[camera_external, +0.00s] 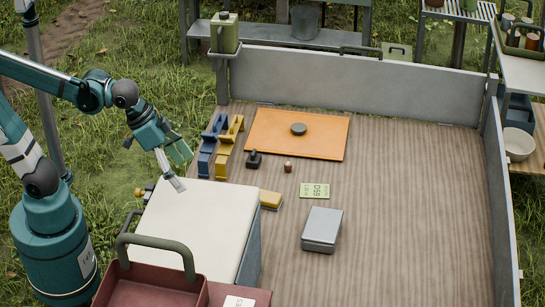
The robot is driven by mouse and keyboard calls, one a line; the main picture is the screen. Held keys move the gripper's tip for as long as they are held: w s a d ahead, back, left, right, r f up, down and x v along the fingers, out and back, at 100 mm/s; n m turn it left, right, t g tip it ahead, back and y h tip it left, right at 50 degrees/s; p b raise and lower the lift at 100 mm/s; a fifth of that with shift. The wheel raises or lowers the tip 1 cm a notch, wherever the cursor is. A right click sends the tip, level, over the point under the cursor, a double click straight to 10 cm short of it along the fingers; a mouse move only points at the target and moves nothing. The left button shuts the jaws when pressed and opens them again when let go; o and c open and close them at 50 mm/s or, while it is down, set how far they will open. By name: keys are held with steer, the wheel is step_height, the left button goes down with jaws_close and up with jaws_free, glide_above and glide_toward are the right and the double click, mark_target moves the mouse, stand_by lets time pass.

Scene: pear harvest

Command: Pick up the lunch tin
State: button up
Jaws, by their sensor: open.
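A grey metal box with a lid, which looks like the lunch tin (322,226), lies shut on the wooden deck, right of the white-topped chest. My gripper (182,172) is open and empty, above the far end of the chest. It is well to the left of the tin and apart from it. Nothing covers the tin in this view.
A white-topped chest (194,222) stands between my arm and the tin. A yellow block (270,199), a green card (315,190) and a small brown object (287,166) lie nearby. An orange mat (320,140) is behind. The deck right of the tin is clear.

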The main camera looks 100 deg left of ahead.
steer(key=w+a+n, duration=0.1)
steer(key=w, duration=0.3)
steer(key=w+a+n+g, duration=0.1)
steer(key=w+a, duration=0.1)
steer(key=w, duration=0.2)
steer(key=w+a+f+n, duration=0.1)
steer(key=w+a, duration=0.1)
steer(key=w, duration=0.3)
steer(key=shift+a+n, duration=0.2)
steer(key=shift+n, duration=0.1)
steer(key=w+a+f+n+g, duration=0.1)
steer(key=w+a+f+n, duration=0.1)
steer(key=w+a+f, duration=0.3)
steer(key=w+a+f+n+g, duration=0.1)
steer(key=w+a+f+n, duration=0.1)
steer(key=w, duration=0.5)
steer(key=n+g+p, duration=0.1)
steer(key=n+g, duration=0.2)
steer(key=n, duration=0.3)
glide_above(323, 224)
steer(key=f, duration=2.6)
steer(key=shift+s+d, duration=0.15)
steer(key=shift+d, duration=0.1)
steer(key=shift+a+f+n, duration=0.3)
steer(key=shift+f, duration=0.3)
steer(key=shift+f, duration=1.3)
